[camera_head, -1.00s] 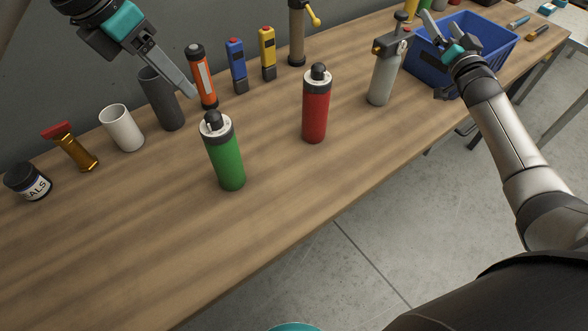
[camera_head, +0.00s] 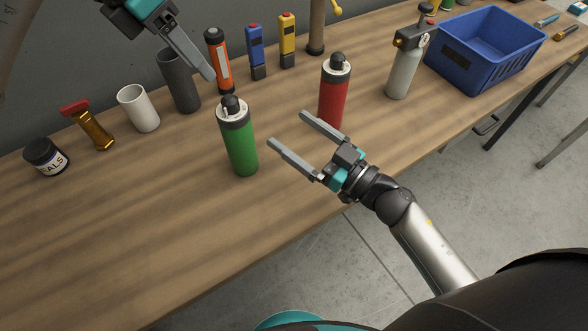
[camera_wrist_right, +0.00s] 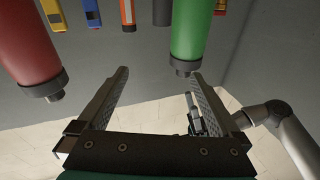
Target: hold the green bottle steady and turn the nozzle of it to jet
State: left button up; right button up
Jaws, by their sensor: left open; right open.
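The green bottle (camera_head: 240,145) stands upright on the wooden table, with a pale collar and a dark nozzle (camera_head: 231,104) on top. The nozzle's setting is too small to read. My right gripper (camera_head: 287,128) is open and empty, just right of the green bottle and apart from it, its fingers pointing toward it. In the right wrist view, the green bottle (camera_wrist_right: 191,30) appears inverted, beyond the right-hand finger. My left gripper (camera_head: 208,72) is above the table, up and left of the green bottle; only one finger shows clearly, with nothing held.
A red bottle (camera_head: 333,95) stands close beside my right gripper. Behind the green bottle are a dark cup (camera_head: 179,82), an orange flashlight (camera_head: 218,62) and blue (camera_head: 256,52) and yellow (camera_head: 287,42) devices. The front left table is clear.

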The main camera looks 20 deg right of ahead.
aim_at(237, 136)
jog(key=s+a+f+h, duration=0.1)
jog(key=s+a+f, duration=0.1)
jog(key=s+f, duration=0.35)
jog(key=shift+g, duration=0.4)
jog(key=x, duration=1.5)
jog(key=shift+s+a+r, duration=0.1)
jog(key=shift+a+r, duration=0.05)
jog(key=shift+r, duration=0.2)
jog(key=shift+c, duration=0.2)
